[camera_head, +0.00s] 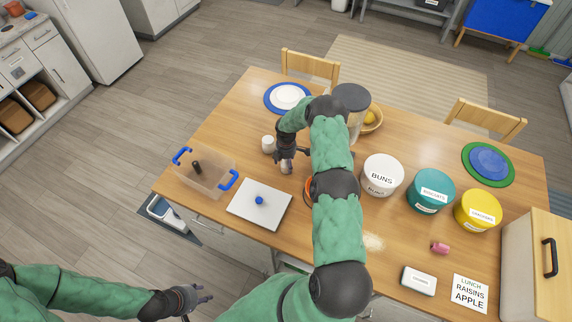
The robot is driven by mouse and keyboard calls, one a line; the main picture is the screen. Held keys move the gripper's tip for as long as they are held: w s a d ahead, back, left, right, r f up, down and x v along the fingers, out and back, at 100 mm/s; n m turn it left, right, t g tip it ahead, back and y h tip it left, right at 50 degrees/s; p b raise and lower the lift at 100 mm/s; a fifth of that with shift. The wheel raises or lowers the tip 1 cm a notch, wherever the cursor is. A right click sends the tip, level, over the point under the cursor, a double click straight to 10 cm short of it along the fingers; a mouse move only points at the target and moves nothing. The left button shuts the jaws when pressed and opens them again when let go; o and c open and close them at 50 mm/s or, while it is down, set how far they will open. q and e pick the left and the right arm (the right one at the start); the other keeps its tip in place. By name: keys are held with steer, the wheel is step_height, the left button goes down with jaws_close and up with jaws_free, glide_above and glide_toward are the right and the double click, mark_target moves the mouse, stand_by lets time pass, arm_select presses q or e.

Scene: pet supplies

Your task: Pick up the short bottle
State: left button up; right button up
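A small white bottle (268,144) with a pale cap stands on the wooden table, left of my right gripper. My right gripper (286,165) points down close beside it, apart from it. A small pale thing shows at its fingertips; I cannot tell whether it is held or what it is. A small dark bottle-like thing (197,167) stands in a clear bin (215,184) with blue handles. I cannot tell for sure which is the short bottle. My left gripper (204,294) is off the table's near left side, fingers apart and empty.
A white board (245,211) with a blue knob lies near the front edge. White (382,169), teal (430,187) and yellow (476,215) canisters stand at the right. A tall dark-lidded container (351,98) stands behind my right arm, which hides the table's middle.

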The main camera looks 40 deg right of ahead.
steer(key=c, duration=1.3)
steer(key=shift+o, duration=0.2)
steer(key=shift+r, duration=0.15)
steer(key=shift+r+b, duration=0.35)
steer(key=shift+r, duration=0.15)
steer(key=s+a+r+b, duration=0.4)
steer(key=s+a+r, duration=0.3)
steer(key=a+r, duration=0.5)
steer(key=w+a+r, duration=0.1)
steer(key=w+a, duration=0.7)
steer(key=w, duration=0.4)
steer(key=w+a+r, duration=0.1)
steer(key=w+a, duration=0.8)
steer(key=w, duration=0.3)
steer(key=shift+w+a+r, duration=0.15)
steer(key=shift+w+a, duration=0.15)
steer(key=shift+w, duration=0.1)
